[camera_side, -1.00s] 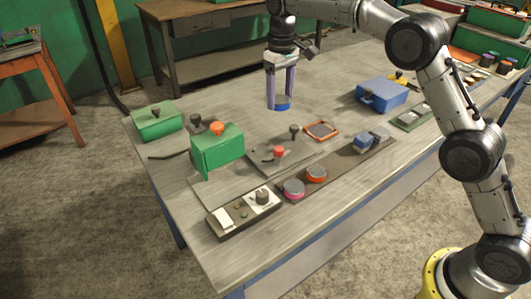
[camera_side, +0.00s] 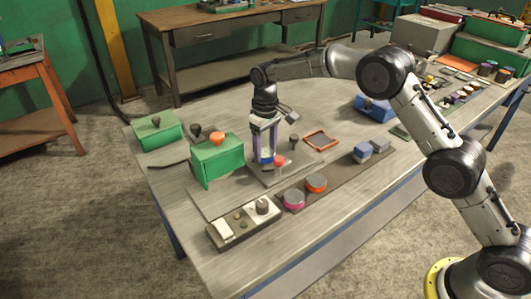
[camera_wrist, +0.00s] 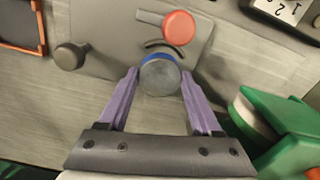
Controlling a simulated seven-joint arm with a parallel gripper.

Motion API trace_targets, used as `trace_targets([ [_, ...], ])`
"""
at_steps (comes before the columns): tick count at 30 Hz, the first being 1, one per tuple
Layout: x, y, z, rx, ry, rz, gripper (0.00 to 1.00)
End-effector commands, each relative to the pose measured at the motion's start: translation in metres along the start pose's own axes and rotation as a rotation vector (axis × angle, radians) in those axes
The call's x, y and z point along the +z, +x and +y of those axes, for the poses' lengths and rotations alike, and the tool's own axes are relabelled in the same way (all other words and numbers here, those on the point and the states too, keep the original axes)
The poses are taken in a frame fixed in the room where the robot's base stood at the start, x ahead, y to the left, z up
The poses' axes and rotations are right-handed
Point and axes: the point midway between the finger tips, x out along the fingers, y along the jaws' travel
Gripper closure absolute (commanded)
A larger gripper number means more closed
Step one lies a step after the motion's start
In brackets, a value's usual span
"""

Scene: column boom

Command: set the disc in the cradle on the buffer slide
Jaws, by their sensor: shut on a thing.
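My gripper (camera_side: 264,157) has two purple fingers pointing down, shut on a round disc (camera_wrist: 160,77) with a grey top and blue rim. In the side view the disc (camera_side: 266,161) shows as a blue band between the fingertips, low over the grey plate (camera_side: 262,177). The plate (camera_wrist: 112,30) carries a red knob (camera_wrist: 178,27) and a dark knob (camera_wrist: 70,56). A dark curved piece (camera_wrist: 163,45) lies on it just beyond the disc; I cannot tell if this is the cradle. Whether the disc touches the plate is unclear.
A green housing (camera_side: 217,164) stands close left of my gripper. An orange-rimmed tray (camera_side: 321,140) lies to the right. In front, a dark strip holds a pink-rimmed disc (camera_side: 294,199) and an orange-rimmed disc (camera_side: 316,183). A switch box (camera_side: 243,222) sits at the front left.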

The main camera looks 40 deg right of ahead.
Motion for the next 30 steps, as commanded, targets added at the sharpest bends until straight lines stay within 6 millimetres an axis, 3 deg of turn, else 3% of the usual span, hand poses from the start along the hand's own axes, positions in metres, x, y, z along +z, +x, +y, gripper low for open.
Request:
trace_targets([
  [3, 0.0, 0.013, 0.0, 0.0, 0.0, 0.001, 1.0],
  [15, -0.001, 0.017, 0.0, 0.0, 0.0, 0.004, 1.0],
  [16, 0.0, 0.018, 0.0, 0.0, 0.0, 0.001, 0.29],
  [20, 0.0, 0.018, 0.0, 0.0, 0.0, 0.0, 0.06],
  [30, 0.0, 0.016, 0.0, 0.0, 0.0, 0.001, 0.04],
])
